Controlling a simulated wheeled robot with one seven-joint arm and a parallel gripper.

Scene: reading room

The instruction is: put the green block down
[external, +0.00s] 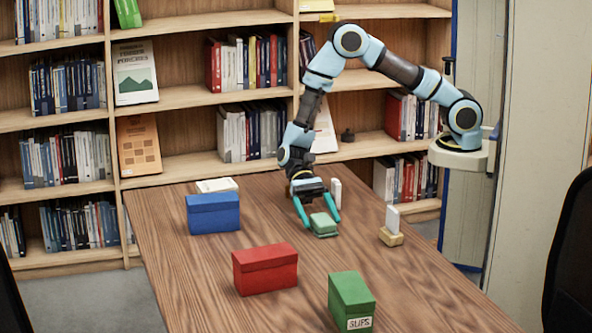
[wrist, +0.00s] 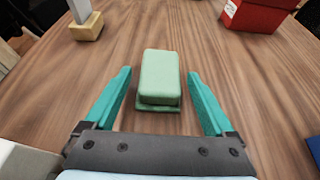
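The green block (external: 323,222) is a small pale-green piece with a thin base, resting on the wooden table (external: 210,268). In the wrist view the green block (wrist: 160,77) lies centred ahead of the fingers, with wood showing on both sides of it. My gripper (external: 319,218) is open around the near part of the block. Its teal fingers in the wrist view (wrist: 160,90) stand apart from the block on either side.
A blue box (external: 213,213), red box (external: 265,270) and green box labelled SLIPS (external: 351,300) stand on the table. A wooden holder with a white card (external: 391,236) stands to the right. A white upright object (external: 336,193) is behind the block. Table between them is clear.

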